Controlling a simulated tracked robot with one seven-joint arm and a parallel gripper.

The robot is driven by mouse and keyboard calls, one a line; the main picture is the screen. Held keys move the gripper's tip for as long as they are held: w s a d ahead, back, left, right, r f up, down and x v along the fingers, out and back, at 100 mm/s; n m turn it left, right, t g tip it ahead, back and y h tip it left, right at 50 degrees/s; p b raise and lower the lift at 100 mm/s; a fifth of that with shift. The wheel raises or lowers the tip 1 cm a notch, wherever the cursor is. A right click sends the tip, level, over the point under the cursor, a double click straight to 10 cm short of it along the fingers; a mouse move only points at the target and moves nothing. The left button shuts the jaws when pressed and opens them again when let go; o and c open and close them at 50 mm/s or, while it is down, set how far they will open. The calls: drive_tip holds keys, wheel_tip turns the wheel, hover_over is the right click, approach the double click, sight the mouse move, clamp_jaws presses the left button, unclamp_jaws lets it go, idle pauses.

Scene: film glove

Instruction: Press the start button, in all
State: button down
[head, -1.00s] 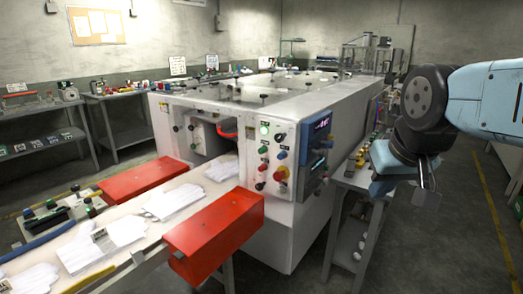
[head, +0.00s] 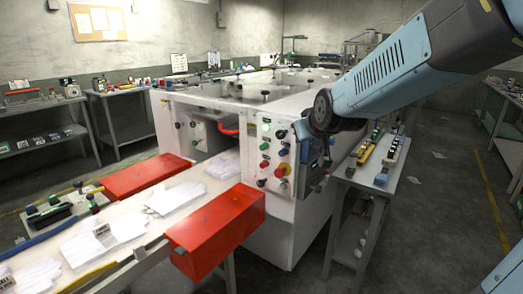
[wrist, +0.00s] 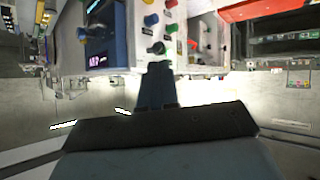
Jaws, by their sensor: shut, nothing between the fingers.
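The white machine's control panel (head: 272,160) carries green, red, blue and black controls in the head view. A green button (head: 265,128) looks lit at its upper left. The labels are too small to read, so I cannot tell which control is marked start. My gripper (wrist: 157,66) is shut and empty. In the wrist view, where the panel appears upside down, its tips point at a black knob (wrist: 158,48). They look close to it; contact cannot be told. A green button (wrist: 171,27) and a blue button (wrist: 151,20) are just beyond. In the head view my wrist partly covers the panel's upper right.
A blue-framed display (wrist: 103,35) stands out beside the controls. A red box (head: 215,228) sits on the conveyor edge at the panel's lower left, with white gloves (head: 178,197) on the conveyor (head: 140,222). A cluttered side table (head: 362,178) is at the right.

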sight(264, 147)
drive_tip(key=w+a+f+n+t+y, duration=0.1)
drive_tip(key=w+a+f+n+t, duration=0.15)
drive_tip(key=w+a, duration=0.6)
drive_tip(key=w+a+f+t, duration=0.3)
drive_tip(key=a+f+t, duration=0.1)
drive_tip(key=f, duration=0.2)
drive_tip(key=w+a+f+t+h, duration=0.1)
drive_tip(key=w+a+f+t, duration=0.3)
drive_tip(key=f, duration=0.3)
drive_tip(key=shift+w+a+f, duration=0.25)
drive_tip(key=shift+a+f, duration=0.05)
drive_tip(key=shift+a, duration=0.2)
drive_tip(key=w+d, duration=0.5)
drive_tip(key=w, duration=0.2)
drive_tip(key=shift+d, duration=0.2)
idle(1.4)
drive_tip(key=shift+w+d+r, duration=0.1)
drive_tip(key=shift+w+d, duration=0.15)
drive_tip(key=shift+w, duration=0.05)
